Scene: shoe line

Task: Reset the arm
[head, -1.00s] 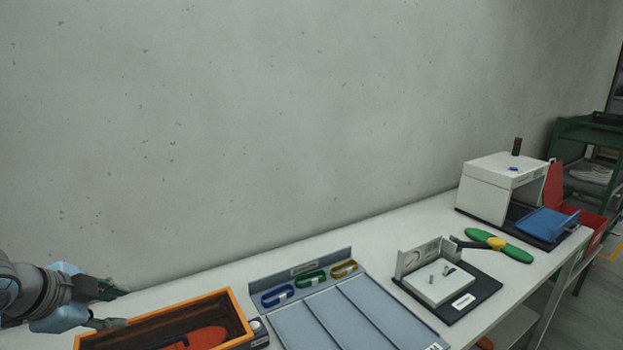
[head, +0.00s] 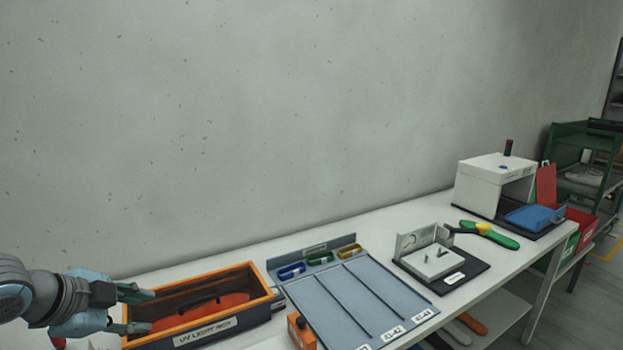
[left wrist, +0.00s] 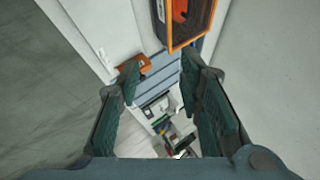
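My left gripper (head: 136,309) is at the left edge of the head view, beside the left end of the orange-rimmed box labelled "UV LIGHT BOX" (head: 205,337). Its two fingers are spread apart with nothing between them. In the left wrist view the gripper (left wrist: 160,82) also shows open and empty, its green-padded fingers framing the bench beyond. The light box shows there too, at the top (left wrist: 190,45). My right gripper is not in view.
A grey tray (head: 350,307) with coloured loops stands right of the light box, an orange block (head: 299,331) at its front. Further right are a gauge fixture (head: 432,262), a green-yellow tool (head: 490,236) and a white machine (head: 482,185). A grey wall stands behind the bench.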

